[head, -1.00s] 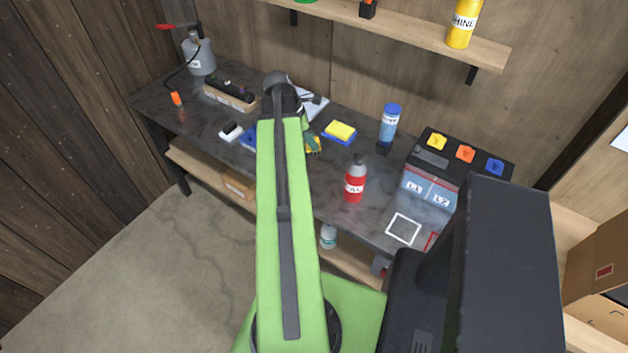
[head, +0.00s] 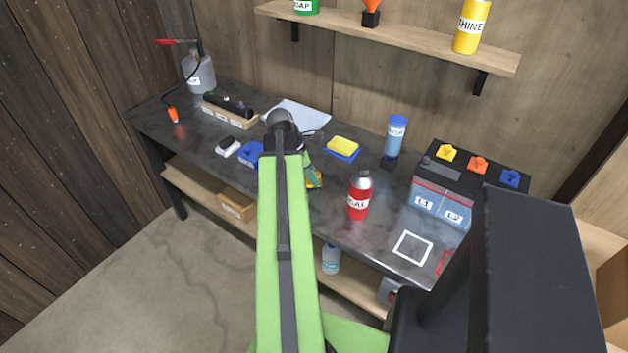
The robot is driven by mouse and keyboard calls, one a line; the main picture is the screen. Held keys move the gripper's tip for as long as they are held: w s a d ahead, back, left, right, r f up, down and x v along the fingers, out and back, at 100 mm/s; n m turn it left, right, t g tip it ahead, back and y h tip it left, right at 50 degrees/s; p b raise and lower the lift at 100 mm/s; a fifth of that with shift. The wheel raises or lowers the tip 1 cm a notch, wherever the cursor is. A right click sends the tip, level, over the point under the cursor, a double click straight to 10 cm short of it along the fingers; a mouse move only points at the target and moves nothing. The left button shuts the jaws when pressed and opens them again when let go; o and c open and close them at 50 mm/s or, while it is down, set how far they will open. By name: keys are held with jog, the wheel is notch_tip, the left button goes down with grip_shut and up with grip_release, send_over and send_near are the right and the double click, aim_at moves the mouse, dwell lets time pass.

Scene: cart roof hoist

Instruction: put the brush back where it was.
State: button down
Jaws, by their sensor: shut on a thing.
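I cannot make out the brush for certain. My green arm (head: 282,240) reaches over the workbench and ends in a dark joint (head: 283,128). My gripper is hidden behind the arm, so its fingers and anything in them do not show. A small yellow and teal thing (head: 314,180) peeks out at the arm's right edge; most of it is covered and I cannot tell what it is or whether it touches the bench. A black-topped white block (head: 228,146) lies left of the arm, with a blue thing (head: 249,152) next to it.
On the workbench (head: 330,222) stand a red bottle (head: 359,197), a yellow sponge (head: 343,145) on blue, a blue bottle (head: 396,135), a box with coloured knobs (head: 441,203) and a grey sprayer (head: 199,75). A white square outline (head: 412,248) is bare. A shelf (head: 400,38) hangs above.

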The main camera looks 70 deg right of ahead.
jog(key=shift+f, duration=0.15)
jog(key=c, duration=1.2)
grip_release()
jog(key=shift+o, duration=0.2)
jog(key=shift+r, duration=0.45)
jog(key=p+v, duration=1.1)
jog(key=shift+w+r, duration=0.15)
jog(key=shift+r, duration=0.15)
